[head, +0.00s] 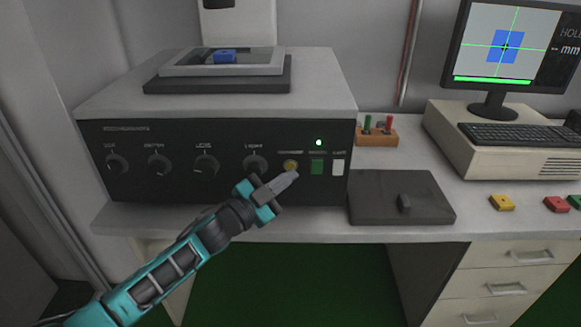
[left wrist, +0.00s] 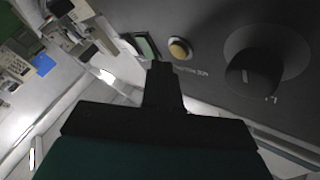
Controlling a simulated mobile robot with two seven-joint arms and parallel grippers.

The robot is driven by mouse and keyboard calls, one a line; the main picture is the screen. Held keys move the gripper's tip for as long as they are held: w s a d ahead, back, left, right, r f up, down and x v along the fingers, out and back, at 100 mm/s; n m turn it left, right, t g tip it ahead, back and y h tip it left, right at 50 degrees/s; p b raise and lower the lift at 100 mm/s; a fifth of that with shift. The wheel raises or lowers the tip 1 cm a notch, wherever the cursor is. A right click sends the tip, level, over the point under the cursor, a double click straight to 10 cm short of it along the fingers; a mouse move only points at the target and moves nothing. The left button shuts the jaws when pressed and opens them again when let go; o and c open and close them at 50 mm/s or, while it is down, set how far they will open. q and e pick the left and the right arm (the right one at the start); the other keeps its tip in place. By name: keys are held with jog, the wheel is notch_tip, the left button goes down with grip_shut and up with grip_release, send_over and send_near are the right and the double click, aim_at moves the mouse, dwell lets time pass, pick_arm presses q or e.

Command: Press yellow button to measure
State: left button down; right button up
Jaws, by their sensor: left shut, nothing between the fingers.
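The yellow button (head: 290,166) is round and sits on the dark front panel of the measuring machine (head: 225,190), left of a green button (head: 317,167) and a white one (head: 338,167). It also shows in the left wrist view (left wrist: 179,48), just beyond the fingertips. My left gripper (head: 292,177) is shut and empty, its tips close below the yellow button. I cannot tell whether they touch it. In the left wrist view the shut fingers (left wrist: 161,68) point toward the panel between the green and yellow buttons. My right gripper is in neither view.
Several black knobs (head: 206,166) line the panel, with a lit green lamp (head: 319,142) above the green button. A blue part (head: 225,56) lies on the machine's stage. A dark pad (head: 400,197), a monitor (head: 500,45), a keyboard (head: 520,134) and coloured blocks (head: 502,203) stand to the right.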

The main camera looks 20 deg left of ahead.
pick_arm(q)
jog(key=shift+w, duration=0.15)
jog(key=shift+w+a, duration=0.1)
jog(key=shift+w, duration=0.2)
jog(key=shift+w+a, duration=0.1)
jog(key=shift+w, duration=0.25)
dwell(0.7)
jog(key=shift+s, duration=0.1)
jog(key=shift+s+d+p, duration=0.2)
jog(key=shift+s+p, duration=0.1)
jog(key=shift+s, duration=0.4)
jog(key=s+p, duration=0.1)
jog(key=s, duration=0.1)
jog(key=s+d+p, duration=0.1)
jog(key=s, duration=0.1)
jog(key=shift+s+d, duration=0.2)
jog(key=shift+s, duration=0.2)
